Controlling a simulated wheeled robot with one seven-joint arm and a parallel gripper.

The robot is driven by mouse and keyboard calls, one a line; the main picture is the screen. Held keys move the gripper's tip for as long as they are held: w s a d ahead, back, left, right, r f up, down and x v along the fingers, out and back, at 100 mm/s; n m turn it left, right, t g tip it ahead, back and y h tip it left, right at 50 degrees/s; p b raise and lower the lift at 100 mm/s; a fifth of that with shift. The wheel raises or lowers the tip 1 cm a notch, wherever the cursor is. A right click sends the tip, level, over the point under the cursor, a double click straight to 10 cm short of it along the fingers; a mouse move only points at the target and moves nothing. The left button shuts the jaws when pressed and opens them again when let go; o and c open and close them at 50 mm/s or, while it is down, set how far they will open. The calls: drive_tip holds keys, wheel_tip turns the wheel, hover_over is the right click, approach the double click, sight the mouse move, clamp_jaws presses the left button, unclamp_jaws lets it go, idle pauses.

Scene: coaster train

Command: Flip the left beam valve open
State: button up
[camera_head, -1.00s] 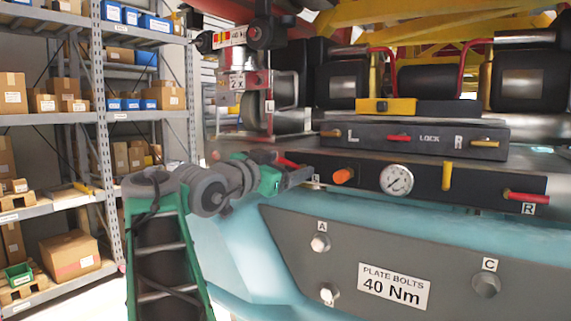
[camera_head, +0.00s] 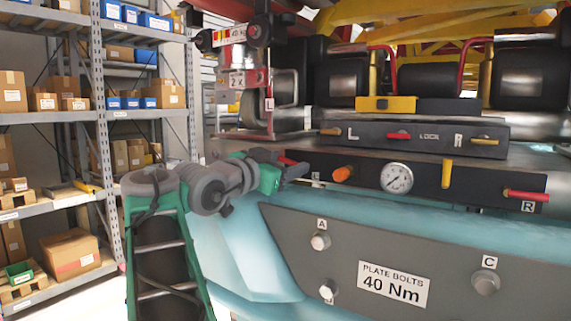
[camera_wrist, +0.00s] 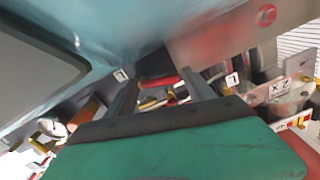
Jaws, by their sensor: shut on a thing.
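The left beam valve's red lever (camera_head: 287,160) shows at the left end of the dark lower panel, just above my gripper (camera_head: 300,171). An L label (camera_head: 316,178) sits beside it. In the wrist view, the red lever (camera_wrist: 160,81) lies across between the fingertips of my gripper (camera_wrist: 162,84). The fingers are shut on it, with a gap between them filled by the lever. The lever's pivot is hidden. The right red lever (camera_head: 526,196) lies nearly level beside its R label (camera_head: 528,207).
An orange knob (camera_head: 343,174), a pressure gauge (camera_head: 397,178) and a yellow lever (camera_head: 447,174) line the panel to the right. The upper lock box (camera_head: 430,137) stands above. The grey bolt plate (camera_head: 400,250) lies below. Shelves (camera_head: 60,118) stand at the left.

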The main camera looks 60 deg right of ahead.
drive_tip(key=n, duration=0.3)
drive_tip(key=shift+f, duration=0.35)
drive_tip(key=o, duration=1.3)
drive_tip(key=shift+o, duration=0.2)
drive_tip(key=shift+w+a, duration=0.1)
drive_tip(key=a, duration=0.2)
drive_tip(key=a+b, duration=0.1)
drive_tip(key=a, duration=0.2)
drive_tip(key=w+a, duration=0.1)
drive_tip(key=a, duration=0.1)
drive_tip(key=shift+a, duration=0.3)
